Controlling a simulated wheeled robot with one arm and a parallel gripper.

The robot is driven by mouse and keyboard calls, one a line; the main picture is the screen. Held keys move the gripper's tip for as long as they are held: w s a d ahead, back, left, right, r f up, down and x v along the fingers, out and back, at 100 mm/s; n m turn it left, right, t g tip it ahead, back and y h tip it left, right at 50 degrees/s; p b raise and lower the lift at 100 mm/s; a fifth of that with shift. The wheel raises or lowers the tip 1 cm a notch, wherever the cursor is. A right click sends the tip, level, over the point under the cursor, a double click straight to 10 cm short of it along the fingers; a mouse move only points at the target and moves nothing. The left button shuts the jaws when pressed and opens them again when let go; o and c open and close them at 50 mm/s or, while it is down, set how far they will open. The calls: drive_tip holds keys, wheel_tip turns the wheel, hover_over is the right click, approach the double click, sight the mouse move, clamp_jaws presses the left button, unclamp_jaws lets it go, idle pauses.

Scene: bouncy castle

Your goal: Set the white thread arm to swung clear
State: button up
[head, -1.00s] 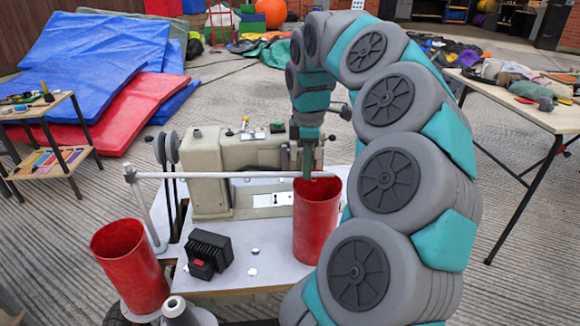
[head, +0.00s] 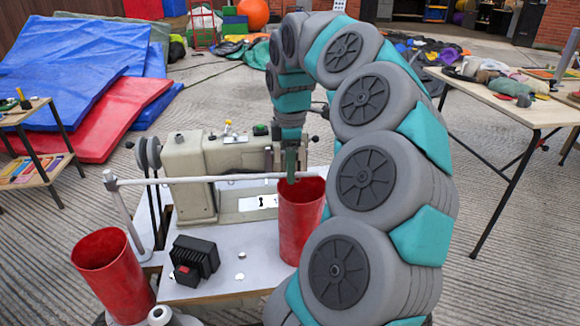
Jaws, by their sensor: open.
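The white thread arm (head: 215,180) is a thin bar in the head view. It runs from a pale post at the left, across the front of the beige sewing machine (head: 190,172), to a free end above the right red bin (head: 300,225). My gripper (head: 291,175) points down at the bar near its free end, over that bin. The fingers are small and partly merge with the machine behind. They are open, and I cannot tell whether they straddle or touch the bar.
A black box with a red button (head: 194,258) sits on the white machine table (head: 240,285). Another red bin (head: 115,278) stands at the left. A work table (head: 530,110) is at the right, and a small shelf stand (head: 40,110) is at the left. Grey floor lies between them.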

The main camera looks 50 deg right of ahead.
drive_tip(key=shift+r, duration=0.1)
wheel_tip(320, 180, up, 8)
drive_tip(key=shift+s+a+f, duration=0.15)
drive_tip(key=shift+s+f, duration=0.05)
idle(0.3)
drive_tip(key=shift+a, duration=0.1)
idle(0.3)
